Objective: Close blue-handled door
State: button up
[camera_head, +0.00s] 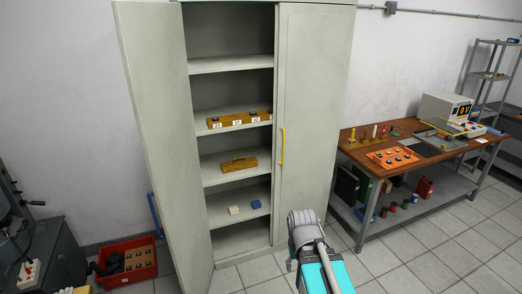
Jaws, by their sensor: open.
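A tall grey-green cabinet (316,110) stands against the back wall. Its left door (160,120) is swung open towards me, with the blue handle (153,215) low on its outer face. The cabinet's right door is shut and has a yellow handle (282,147). My arm, turquoise and grey, rises from the bottom edge in front of the right door's lower part. I cannot make out any gripper fingers. The arm is well to the right of the blue handle and apart from the open door.
The cabinet's shelves hold wooden blocks (239,164) and small items. A red crate (127,262) stands on the floor left of the open door, near a dark machine (50,255). A workbench (365,150) stands at right. Tiled floor (400,255) is clear before it.

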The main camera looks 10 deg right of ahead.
aim_at(151, 38)
jog(key=u, duration=0.05)
jog(key=i, duration=1.05)
